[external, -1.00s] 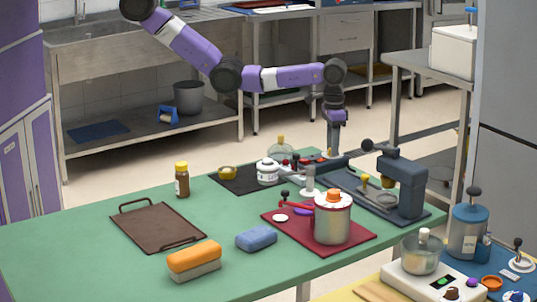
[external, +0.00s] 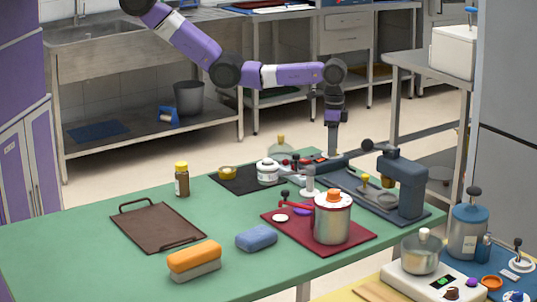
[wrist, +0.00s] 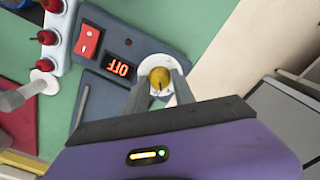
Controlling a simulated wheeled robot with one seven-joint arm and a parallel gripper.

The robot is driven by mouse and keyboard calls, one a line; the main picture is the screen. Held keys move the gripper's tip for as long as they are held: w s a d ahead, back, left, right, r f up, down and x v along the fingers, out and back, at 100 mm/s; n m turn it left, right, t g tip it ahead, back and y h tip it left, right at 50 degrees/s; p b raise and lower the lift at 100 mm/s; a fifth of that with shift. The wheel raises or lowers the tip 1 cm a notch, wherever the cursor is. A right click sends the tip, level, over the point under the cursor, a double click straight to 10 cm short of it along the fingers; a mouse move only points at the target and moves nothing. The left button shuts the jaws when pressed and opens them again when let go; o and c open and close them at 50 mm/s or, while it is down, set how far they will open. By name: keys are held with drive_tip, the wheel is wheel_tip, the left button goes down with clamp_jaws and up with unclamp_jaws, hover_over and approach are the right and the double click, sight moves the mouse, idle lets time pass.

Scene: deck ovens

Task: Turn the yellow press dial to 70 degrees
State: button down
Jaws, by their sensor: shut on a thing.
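The yellow press dial (wrist: 159,77) sits on a round white plate (wrist: 148,66) at the corner of a dark blue-grey press base in the wrist view. My gripper (wrist: 158,82) has a finger on each side of the dial and is shut on it. A small dark mark shows on the dial's face; I cannot read its angle. In the external view my gripper (external: 331,153) points down at the far edge of the green table, beside the press (external: 402,180). The dial is hard to make out there.
Beside the dial are a display reading OFF (wrist: 118,68) and a red rocker switch (wrist: 87,41). Red knobs on a white strip (wrist: 57,40) lie further left. A metal pot (external: 332,222) stands on a red mat in front of the press.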

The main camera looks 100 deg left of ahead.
drive_tip(key=shift+m, duration=1.5)
drive_tip(key=c, duration=1.1)
unclamp_jaws()
drive_tip(key=shift+o, duration=0.2)
drive_tip(key=shift+r, duration=3.95)
